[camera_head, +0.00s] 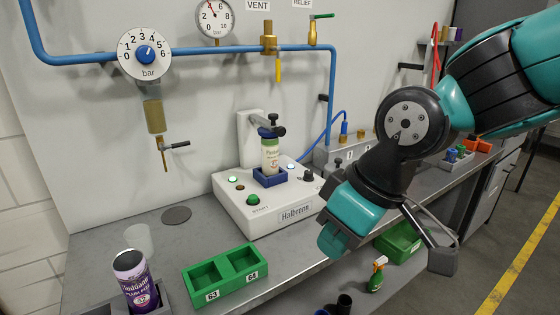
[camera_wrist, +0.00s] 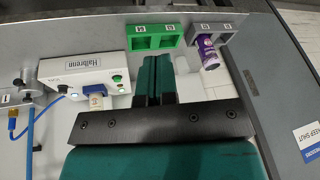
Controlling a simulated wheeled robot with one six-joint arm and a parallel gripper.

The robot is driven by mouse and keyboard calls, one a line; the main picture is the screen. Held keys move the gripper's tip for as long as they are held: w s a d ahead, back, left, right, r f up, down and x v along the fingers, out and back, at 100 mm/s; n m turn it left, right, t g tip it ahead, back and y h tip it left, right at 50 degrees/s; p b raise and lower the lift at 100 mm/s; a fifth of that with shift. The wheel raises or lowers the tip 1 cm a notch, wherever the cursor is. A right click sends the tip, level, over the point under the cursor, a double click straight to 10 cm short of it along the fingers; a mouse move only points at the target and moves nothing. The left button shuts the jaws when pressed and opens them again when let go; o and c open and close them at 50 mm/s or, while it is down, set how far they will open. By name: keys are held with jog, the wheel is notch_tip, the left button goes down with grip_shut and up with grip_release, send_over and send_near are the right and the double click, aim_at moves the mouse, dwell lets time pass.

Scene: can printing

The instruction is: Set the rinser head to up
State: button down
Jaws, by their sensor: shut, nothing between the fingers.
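A white Halbrenn machine (camera_head: 270,215) stands on the bench, with a post (camera_head: 250,135) at its back. A dark head with a black knob (camera_head: 271,130) sits on this post, low over the top of a pale bottle (camera_head: 270,158) and looks to touch it. The bottle stands upright in a blue holder (camera_head: 269,178). The machine (camera_wrist: 82,76) also shows left of my fingers in the wrist view. My gripper (camera_head: 333,240) is shut and empty, in front and to the right of the machine, apart from it. The wrist view shows its fingers (camera_wrist: 154,65) together.
A green two-bin tray (camera_head: 225,275) and a purple can (camera_head: 137,282) in a grey holder are at the front left. A grey fixture (camera_head: 338,150) stands behind right. A blue pipe (camera_head: 210,51) with valves and gauges runs above.

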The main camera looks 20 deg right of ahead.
jog(key=w+d+f+n+t+h+b, duration=0.1)
jog(key=w+d+f+t+h+b, duration=0.25)
jog(key=w, duration=0.55)
jog(key=w+d+f+n+t+h+b, duration=0.1)
jog(key=w+d+f+n+t+b, duration=0.2)
jog(key=w+b, duration=0.4)
jog(key=w+d+f+t+h+b, duration=0.2)
jog(key=w+f+t+b, duration=0.25)
jog(key=w, duration=0.55)
jog(key=w+a+f+n+t+b, duration=0.2)
jog(key=w+a+n+t+b, duration=0.45)
jog(key=n+t+b, duration=0.75)
jog(key=w+d+r+n+g+y+p, duration=0.1)
jog(key=w+r+p, duration=0.7)
jog(key=p, duration=1)
jog(key=shift+w+d+r+n+g, duration=0.25)
jog(key=shift+w+d+n+g, duration=0.3)
jog(key=shift+w+n+g, duration=0.8)
jog(key=shift+s+r+t, duration=0.1)
jog(key=shift+s+t, duration=0.05)
jog(key=shift+t, duration=0.1)
